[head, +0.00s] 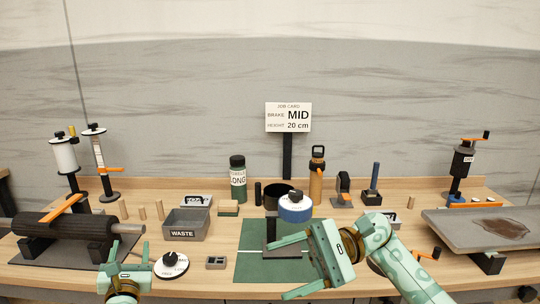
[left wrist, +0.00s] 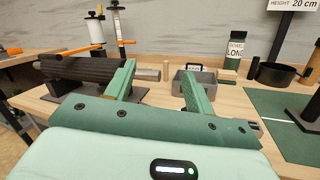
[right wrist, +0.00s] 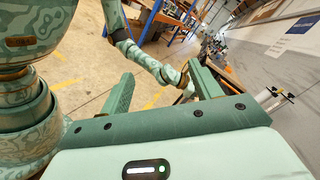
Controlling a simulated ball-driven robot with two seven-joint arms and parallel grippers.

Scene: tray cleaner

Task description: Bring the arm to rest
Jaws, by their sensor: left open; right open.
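My left gripper (head: 127,270) is low at the front left of the bench in the head view, open and empty. In the left wrist view its two fingers (left wrist: 158,92) stand apart, with the dark roller behind the left finger and the waste bin beyond the right one. My right gripper (head: 290,264) is over the green mat at the front middle, its fingers pointing left. In the right wrist view its fingers (right wrist: 160,85) are apart with nothing between them; that camera looks across the floor, with my other arm behind the fingers.
The bench holds a grey waste bin (head: 188,232), a black roller (head: 62,225), a green mat (head: 255,265), a blue-white round part (head: 295,208) near the right gripper, and a stained grey tray (head: 452,232) at right. A dial (head: 172,265) lies near the left gripper.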

